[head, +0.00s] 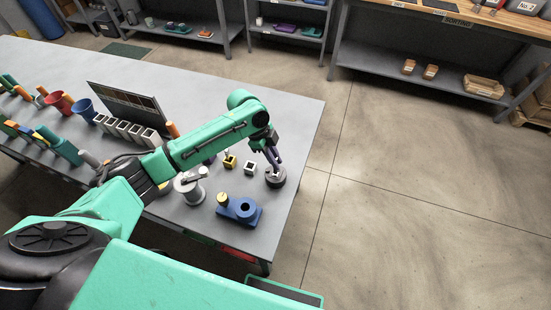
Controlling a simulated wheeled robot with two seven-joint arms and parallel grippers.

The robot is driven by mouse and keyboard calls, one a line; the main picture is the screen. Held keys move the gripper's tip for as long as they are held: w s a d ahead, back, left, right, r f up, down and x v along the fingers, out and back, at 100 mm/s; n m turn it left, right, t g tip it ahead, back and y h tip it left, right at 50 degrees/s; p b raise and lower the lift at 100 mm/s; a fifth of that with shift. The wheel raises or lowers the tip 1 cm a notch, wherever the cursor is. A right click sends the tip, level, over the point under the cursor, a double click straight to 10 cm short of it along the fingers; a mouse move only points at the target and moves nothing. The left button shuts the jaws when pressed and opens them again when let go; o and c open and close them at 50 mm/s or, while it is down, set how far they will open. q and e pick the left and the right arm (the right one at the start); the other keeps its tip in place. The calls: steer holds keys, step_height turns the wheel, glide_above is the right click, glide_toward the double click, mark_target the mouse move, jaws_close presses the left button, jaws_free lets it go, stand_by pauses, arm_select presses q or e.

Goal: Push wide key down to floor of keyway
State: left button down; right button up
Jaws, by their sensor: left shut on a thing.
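My left gripper (274,162) reaches down at the right end of the grey table, its fingers directly over a dark round part (275,182). It is shut on a small piece, which I take to be the wide key; the fingers mostly hide it. A small pale patch shows at the fingertips, at the top of the dark round part. The keyway and its floor are too small and hidden to make out, so I cannot tell how deep the key sits. My right gripper is not in view.
Near the gripper on the table (290,125) stand a white square block (249,168), a yellow block (230,163), a blue fixture (240,209) and a grey cylindrical device (190,187). The table's right edge is close to the dark part. Coloured parts crowd the left.

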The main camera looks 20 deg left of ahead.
mark_target(275, 173)
arm_select(q)
steer(key=shift+f+b, duration=1.15)
steer(key=shift+f, duration=0.8)
steer(key=c, duration=0.8)
jaws_free()
steer(key=b+v, duration=0.2)
steer(key=v, duration=1.2)
steer(key=shift+a+r, duration=0.15)
steer(key=shift+r, duration=0.1)
